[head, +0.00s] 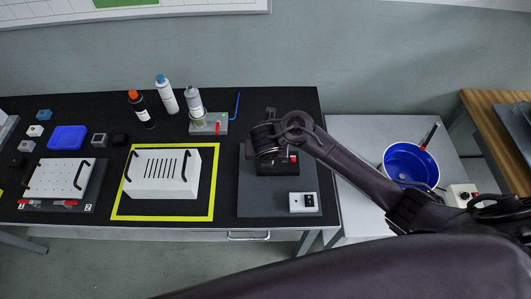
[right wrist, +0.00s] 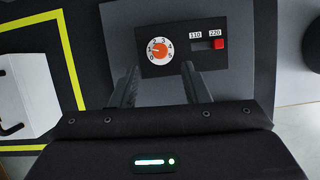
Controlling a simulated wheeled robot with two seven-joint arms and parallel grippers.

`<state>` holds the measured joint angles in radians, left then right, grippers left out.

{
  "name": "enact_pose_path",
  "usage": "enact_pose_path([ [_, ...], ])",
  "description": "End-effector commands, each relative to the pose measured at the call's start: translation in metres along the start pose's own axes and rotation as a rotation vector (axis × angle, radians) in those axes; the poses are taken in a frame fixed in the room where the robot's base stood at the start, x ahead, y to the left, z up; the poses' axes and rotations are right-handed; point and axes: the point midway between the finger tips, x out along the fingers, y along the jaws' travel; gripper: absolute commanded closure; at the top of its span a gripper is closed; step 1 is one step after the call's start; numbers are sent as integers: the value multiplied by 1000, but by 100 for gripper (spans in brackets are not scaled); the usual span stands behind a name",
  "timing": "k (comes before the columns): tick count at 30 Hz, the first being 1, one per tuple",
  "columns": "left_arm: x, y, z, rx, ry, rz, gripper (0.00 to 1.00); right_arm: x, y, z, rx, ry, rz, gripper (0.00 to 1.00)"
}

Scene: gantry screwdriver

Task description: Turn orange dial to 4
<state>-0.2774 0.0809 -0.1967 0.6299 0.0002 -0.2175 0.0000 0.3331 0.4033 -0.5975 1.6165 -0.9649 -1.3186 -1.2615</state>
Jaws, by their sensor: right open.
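The orange dial (right wrist: 158,49) sits on a white numbered disc on a dark control box (right wrist: 180,70) in the right wrist view. Its pointer seems to face left, but I cannot tell the exact number. In the head view, the dark box (head: 280,180) is mostly hidden under my right gripper (head: 272,152). In the right wrist view, my right gripper (right wrist: 160,80) is open and empty. Its two fingers are spread to either side, short of the dial in the picture. No contact with the dial is visible. My left gripper is not in view.
A red switch (right wrist: 218,43) marked 110 and 220 sits right of the dial. A grey mat (head: 250,205) lies under the box, with a white socket unit (head: 303,202) in front. A white slotted case (head: 165,175) stands left inside a yellow outline. Bottles (head: 167,95) stand behind.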

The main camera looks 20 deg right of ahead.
Motion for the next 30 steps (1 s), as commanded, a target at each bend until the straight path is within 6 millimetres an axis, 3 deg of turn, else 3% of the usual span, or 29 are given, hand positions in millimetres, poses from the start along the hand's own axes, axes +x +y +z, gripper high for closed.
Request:
enact_pose_path([
  [1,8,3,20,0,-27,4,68,13,-2,0,1,-2,-4,58],
  [3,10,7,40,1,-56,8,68,24,-1,0,3,-1,-3,58],
  [7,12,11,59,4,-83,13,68,42,-1,1,4,-2,-2,58],
  [10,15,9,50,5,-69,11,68,52,-1,0,5,-1,-1,58],
  [16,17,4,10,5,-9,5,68,59,0,1,6,-2,1,58],
  [21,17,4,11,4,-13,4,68,59,0,1,6,-2,1,58],
  [30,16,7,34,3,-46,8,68,58,0,1,6,-2,1,96],
])
